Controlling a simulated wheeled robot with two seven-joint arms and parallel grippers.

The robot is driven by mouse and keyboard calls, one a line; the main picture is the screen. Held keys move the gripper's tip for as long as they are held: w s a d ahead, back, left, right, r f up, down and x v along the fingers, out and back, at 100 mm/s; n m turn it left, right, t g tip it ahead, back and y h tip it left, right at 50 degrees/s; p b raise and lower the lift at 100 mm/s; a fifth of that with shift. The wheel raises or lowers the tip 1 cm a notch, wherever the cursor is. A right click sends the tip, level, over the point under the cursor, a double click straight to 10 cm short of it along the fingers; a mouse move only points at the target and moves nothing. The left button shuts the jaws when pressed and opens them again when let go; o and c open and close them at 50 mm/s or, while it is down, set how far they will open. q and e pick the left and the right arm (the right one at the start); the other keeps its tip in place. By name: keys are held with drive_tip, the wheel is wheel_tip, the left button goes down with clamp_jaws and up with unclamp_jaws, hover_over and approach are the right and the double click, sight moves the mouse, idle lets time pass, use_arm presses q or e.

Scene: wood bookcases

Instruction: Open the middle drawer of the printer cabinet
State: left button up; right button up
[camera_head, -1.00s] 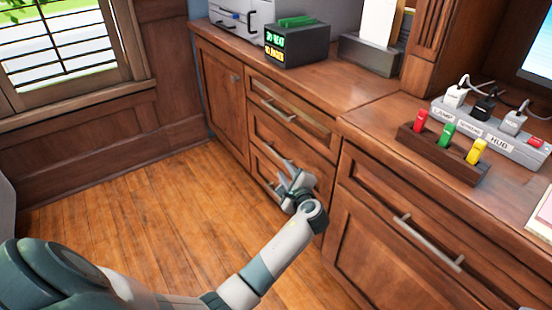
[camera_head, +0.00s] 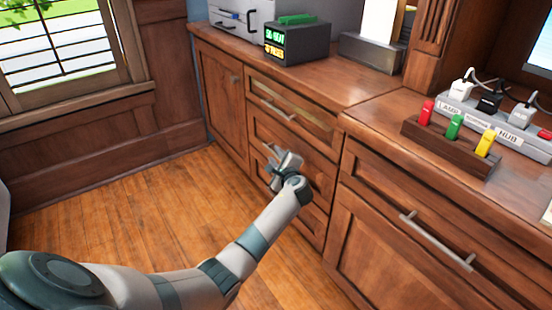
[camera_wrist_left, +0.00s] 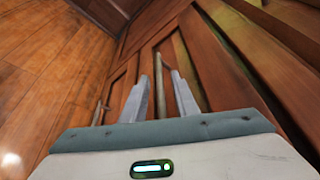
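The wood printer cabinet (camera_head: 221,100) has a column of three drawers with bar handles. The middle drawer (camera_head: 312,160) looks closed, flush with its neighbours; my left gripper (camera_head: 274,158) is in front of it and partly hides its handle. In the left wrist view, my left gripper (camera_wrist_left: 162,98) is open, its two fingers spread apart. A bar handle (camera_wrist_left: 159,75) shows between the fingers, with a gap on each side. I cannot tell how deep the bar sits between them. My right gripper is not in view.
The top drawer's handle (camera_head: 278,110) is just above my gripper. A black box with a lit display (camera_head: 297,42) stands on the cabinet top. A wider cabinet with a long handle (camera_head: 437,241) is at right. The wood floor (camera_head: 130,210) at left is clear.

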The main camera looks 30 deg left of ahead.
use_arm(q)
drive_tip(key=shift+c, duration=0.7)
clamp_jaws()
idle(0.6)
